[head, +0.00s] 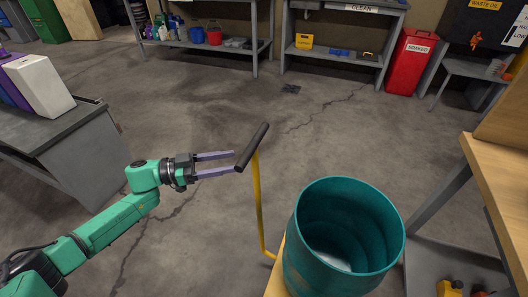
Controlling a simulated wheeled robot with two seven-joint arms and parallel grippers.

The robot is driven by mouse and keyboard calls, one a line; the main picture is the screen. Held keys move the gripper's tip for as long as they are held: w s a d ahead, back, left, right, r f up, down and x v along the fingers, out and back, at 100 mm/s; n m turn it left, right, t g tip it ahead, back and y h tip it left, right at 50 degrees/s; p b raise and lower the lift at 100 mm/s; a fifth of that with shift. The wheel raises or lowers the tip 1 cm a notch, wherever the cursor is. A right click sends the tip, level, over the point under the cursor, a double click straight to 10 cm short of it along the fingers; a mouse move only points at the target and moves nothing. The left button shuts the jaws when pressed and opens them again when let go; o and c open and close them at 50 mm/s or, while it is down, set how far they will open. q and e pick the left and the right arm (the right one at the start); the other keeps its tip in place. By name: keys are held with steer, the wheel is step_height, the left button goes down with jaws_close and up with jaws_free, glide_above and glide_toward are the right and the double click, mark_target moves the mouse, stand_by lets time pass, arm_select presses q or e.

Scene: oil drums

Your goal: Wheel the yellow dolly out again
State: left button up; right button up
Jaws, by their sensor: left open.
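The yellow dolly (277,280) stands on the floor at the lower middle. Its yellow post (258,205) rises to a dark handle bar (252,146). A teal open-topped drum (343,245) stands over the dolly and hides most of its deck. My left gripper (235,162) comes from the left with its two fingers spread and their tips at the handle bar. I cannot tell whether the fingertips touch the bar. My right gripper is not in view.
A workbench with bottles (38,85) stands at the left. A wooden-topped table (500,160) stands close to the right of the drum. A red bin (411,62) and shelves (335,52) line the back.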

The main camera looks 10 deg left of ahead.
arm_select(q)
steer(key=x, duration=1.1)
steer(key=shift+w+f, duration=0.2)
steer(key=shift+w, duration=0.15)
steer(key=shift+a, duration=0.1)
jaws_close()
stand_by(0.5)
